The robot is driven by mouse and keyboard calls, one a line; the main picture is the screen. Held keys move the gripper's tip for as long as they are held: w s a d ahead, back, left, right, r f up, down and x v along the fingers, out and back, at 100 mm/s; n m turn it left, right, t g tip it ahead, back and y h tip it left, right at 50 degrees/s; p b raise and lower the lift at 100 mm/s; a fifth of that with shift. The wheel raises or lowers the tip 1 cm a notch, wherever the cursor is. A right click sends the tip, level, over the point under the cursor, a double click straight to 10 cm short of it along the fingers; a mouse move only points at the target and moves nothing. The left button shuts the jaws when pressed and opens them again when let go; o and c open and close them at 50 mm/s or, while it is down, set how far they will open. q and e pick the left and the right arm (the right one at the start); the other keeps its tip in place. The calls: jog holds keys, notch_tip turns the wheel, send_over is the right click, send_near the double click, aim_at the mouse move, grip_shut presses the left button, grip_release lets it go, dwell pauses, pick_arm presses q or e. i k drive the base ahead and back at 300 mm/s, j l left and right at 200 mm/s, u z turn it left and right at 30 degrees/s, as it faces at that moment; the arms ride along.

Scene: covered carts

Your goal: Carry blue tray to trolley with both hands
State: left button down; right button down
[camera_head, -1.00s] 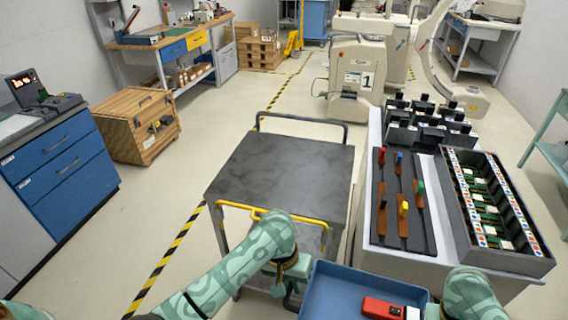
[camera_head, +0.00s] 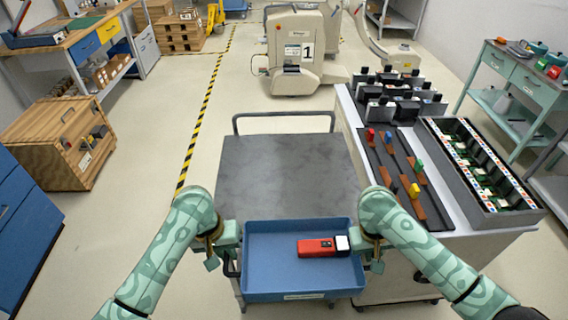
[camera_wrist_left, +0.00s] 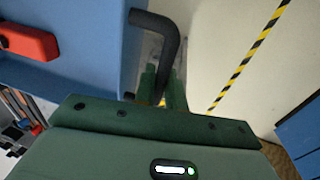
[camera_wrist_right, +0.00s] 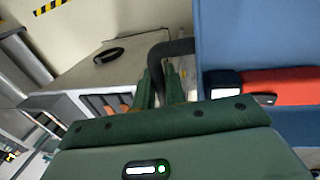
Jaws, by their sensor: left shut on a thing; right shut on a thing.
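The blue tray (camera_head: 270,278) is held level between my two grippers at the near end of the grey-topped trolley (camera_head: 285,170). A red device with a white end (camera_head: 322,246) lies in the tray; its red part also shows in the right wrist view (camera_wrist_right: 285,87). My left gripper (camera_head: 228,240) is shut on the tray's left dark handle (camera_wrist_left: 160,30). My right gripper (camera_head: 372,240) is shut on the tray's right dark handle (camera_wrist_right: 172,50). The tray hides the trolley's near edge. I cannot tell whether the tray touches the trolley top.
A white bench (camera_head: 365,125) with a dark tool board (camera_head: 405,180), several black bins and a grey crate (camera_head: 480,175) stands close on the right. A wooden crate (camera_head: 60,140) stands at left. The trolley top beyond the tray is clear.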

aim_at(297, 191)
jog(key=i, duration=0.9)
